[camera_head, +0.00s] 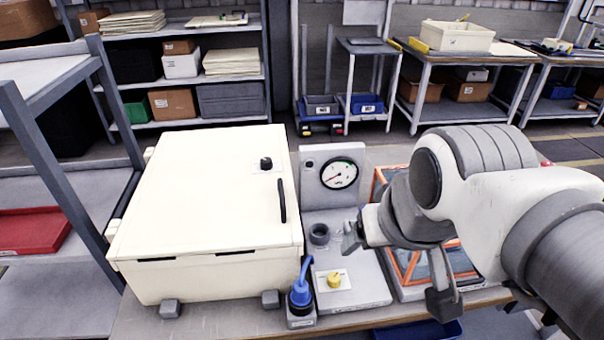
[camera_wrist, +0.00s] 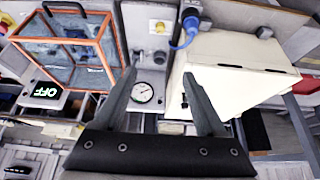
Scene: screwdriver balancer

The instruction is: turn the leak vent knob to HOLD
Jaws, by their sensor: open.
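A yellow knob (camera_head: 334,280) sits on a white label plate on the flat grey panel (camera_head: 355,297) at the bench front; I take it for the leak vent knob, and the wrist view shows it at the top (camera_wrist: 160,27). Its label is too small to read. A round white gauge (camera_head: 339,173) stands upright behind it, seen also in the wrist view (camera_wrist: 143,92). My gripper (camera_head: 396,275) is open and empty, above and to the right of the knob, apart from it. In the wrist view its fingers (camera_wrist: 160,75) point toward the panel.
A cream cabinet (camera_head: 200,200) with a black handle stands left of the panel. A blue plug (camera_head: 301,285) stands upright between them at the front. A dark socket (camera_head: 319,234) lies behind the knob. An orange-framed case (camera_wrist: 70,55) stands beside the panel, with an OFF sign (camera_wrist: 45,92) nearby.

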